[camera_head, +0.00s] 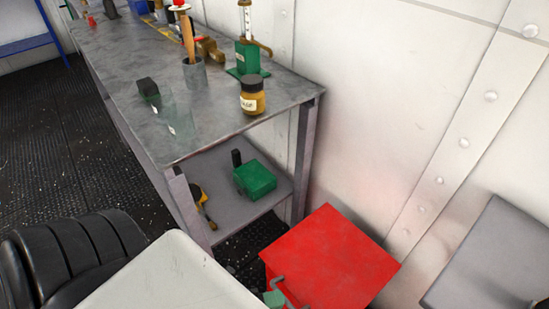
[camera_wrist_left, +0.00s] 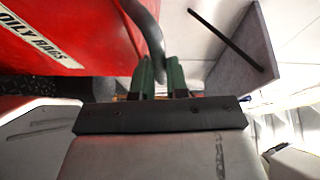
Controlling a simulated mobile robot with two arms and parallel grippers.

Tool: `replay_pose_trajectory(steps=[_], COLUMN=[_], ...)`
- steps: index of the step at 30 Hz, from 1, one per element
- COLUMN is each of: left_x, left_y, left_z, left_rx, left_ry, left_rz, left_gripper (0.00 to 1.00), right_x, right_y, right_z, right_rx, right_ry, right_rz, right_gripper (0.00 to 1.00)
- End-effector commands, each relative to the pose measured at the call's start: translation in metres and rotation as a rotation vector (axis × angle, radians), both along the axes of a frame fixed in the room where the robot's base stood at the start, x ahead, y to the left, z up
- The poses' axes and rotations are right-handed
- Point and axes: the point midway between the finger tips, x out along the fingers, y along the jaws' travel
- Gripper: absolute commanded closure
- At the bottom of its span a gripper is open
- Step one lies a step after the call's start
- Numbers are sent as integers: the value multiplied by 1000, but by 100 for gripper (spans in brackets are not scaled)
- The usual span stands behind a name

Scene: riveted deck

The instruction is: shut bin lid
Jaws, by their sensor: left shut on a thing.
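A red bin stands on the floor at the right end of the workbench; its red lid (camera_head: 335,255) shows from above in the head view. The lid looks flat, but I cannot tell whether a gap is left under it. In the left wrist view the bin's red wall (camera_wrist_left: 95,22) carries an "OILY RAGS" label. A grey curved handle (camera_wrist_left: 146,30) runs down between the green fingers of my left gripper (camera_wrist_left: 160,76), which is shut on it. In the head view this gripper (camera_head: 274,298) is at the bin's near edge, partly cut off. My right gripper is not in view.
The metal workbench (camera_head: 185,100) stands left of the bin, with a jar (camera_head: 252,96) and tools on top. A green box (camera_head: 256,178) lies on its lower shelf. A riveted white wall (camera_head: 400,90) rises behind. A grey panel (camera_head: 500,255) is at the right.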

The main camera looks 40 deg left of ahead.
Motion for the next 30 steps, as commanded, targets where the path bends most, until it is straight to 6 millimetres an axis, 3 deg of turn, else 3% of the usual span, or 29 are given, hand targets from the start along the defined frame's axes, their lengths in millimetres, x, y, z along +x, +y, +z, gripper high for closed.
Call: replay_pose_trajectory(steps=[1,13,14,18,30], left_x=[-1,-3,-3,-3,-12], left_y=[2,1,1,1,7], left_z=[-7,-10,-10,-9,-6], left_rx=[10,11,11,10,7], left_ry=[18,23,23,22,18], left_rz=[6,3,3,3,3], left_gripper=[100,100,81,60,60], right_x=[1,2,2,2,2], right_y=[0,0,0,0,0], right_z=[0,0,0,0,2], right_rx=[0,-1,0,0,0], right_ry=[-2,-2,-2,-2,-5], right_rz=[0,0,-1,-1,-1], right_gripper=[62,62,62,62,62])
